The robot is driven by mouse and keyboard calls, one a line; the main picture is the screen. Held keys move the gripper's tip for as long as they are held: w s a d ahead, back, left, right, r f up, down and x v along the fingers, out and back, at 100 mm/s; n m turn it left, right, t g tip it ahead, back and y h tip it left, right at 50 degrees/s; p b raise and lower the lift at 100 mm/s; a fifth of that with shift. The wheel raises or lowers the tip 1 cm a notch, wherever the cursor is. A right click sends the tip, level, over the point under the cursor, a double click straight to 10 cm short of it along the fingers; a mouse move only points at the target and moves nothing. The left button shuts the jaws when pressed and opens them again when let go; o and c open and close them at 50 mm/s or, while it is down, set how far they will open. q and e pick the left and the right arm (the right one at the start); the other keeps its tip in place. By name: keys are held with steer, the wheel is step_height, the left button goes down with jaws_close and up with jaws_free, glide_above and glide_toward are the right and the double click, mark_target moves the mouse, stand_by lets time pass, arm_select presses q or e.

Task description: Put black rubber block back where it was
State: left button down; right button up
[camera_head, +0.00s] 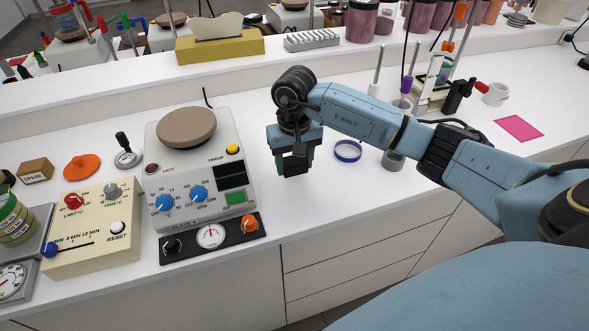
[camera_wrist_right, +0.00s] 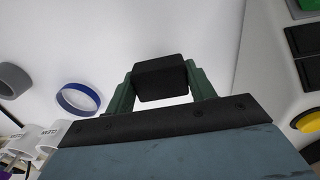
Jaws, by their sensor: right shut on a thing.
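My right gripper (camera_head: 295,166) is over the white worktop, just right of the hotplate device. It points down and is shut on the black rubber block (camera_wrist_right: 160,78). In the right wrist view the block sits between the two green fingers, with its dark face showing past the fingertips. In the head view the block is a dark shape low between the fingers. I cannot tell whether it touches the worktop. My left gripper is not in view.
The hotplate device (camera_head: 172,165) stands close left of the gripper, with a dark dial panel (camera_head: 210,237) before it.

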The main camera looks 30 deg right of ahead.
mark_target(295, 171)
step_height(295, 171, down, 3)
steer(key=shift+r, duration=0.1)
steer(key=o, duration=0.5)
steer(key=shift+f, duration=0.25)
steer(key=o, duration=0.5)
steer(key=shift+r, duration=0.1)
steer(key=shift+c, duration=0.2)
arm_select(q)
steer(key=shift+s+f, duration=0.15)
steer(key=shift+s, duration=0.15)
arm_select(e)
steer(key=shift+r, duration=0.1)
steer(key=shift+r, duration=0.3)
step_height(295, 171, up, 12)
steer(key=shift+f, duration=0.25)
